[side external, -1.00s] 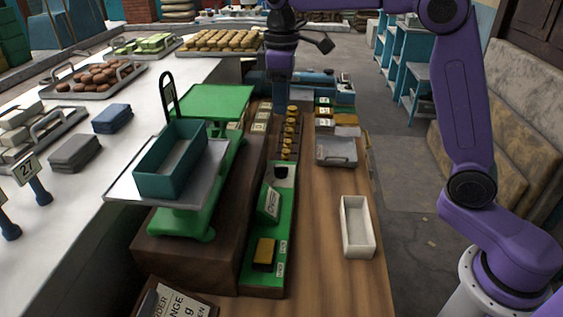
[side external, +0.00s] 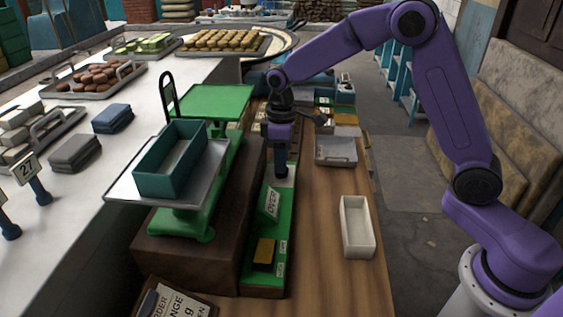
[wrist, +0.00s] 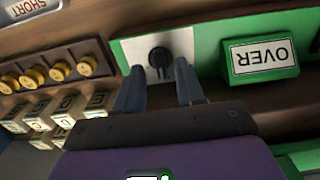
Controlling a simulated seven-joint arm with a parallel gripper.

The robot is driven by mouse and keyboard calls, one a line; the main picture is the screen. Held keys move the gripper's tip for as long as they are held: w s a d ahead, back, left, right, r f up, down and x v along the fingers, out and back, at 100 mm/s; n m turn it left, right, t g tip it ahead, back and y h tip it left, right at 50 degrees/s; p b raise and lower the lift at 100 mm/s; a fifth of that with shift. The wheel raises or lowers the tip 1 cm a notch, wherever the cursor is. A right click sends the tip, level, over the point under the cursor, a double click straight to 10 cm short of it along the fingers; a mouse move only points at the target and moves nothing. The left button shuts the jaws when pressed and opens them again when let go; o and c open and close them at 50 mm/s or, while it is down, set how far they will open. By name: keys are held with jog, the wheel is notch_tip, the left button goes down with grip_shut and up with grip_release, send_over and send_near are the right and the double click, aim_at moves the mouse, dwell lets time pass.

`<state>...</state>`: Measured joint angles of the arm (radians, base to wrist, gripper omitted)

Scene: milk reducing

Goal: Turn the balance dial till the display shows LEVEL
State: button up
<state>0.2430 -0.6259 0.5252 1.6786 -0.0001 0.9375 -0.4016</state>
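The balance dial is a small black knob (wrist: 160,57) on a pale plate at the end of the green panel. The display (wrist: 260,56) is a green block whose white face reads OVER, upside down in this view. It also shows in the side external view (side external: 268,204).
Brass weights (wrist: 48,74) stand in a wooden rack beside the dial, with labelled blocks (wrist: 60,112) near them. A green scale with a teal bin (side external: 171,160) stands left of the panel. A white tray (side external: 357,226) and a grey tray (side external: 335,151) are on the right.

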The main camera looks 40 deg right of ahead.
jog(key=shift+f, duration=0.9)
grip_shut()
jog(key=shift+m, duration=0.3)
jog(key=m, duration=0.5)
jog(key=shift+m, duration=0.3)
jog(key=m, duration=0.5)
jog(key=shift+r+m, duration=0.1)
jog(key=shift+m, duration=0.2)
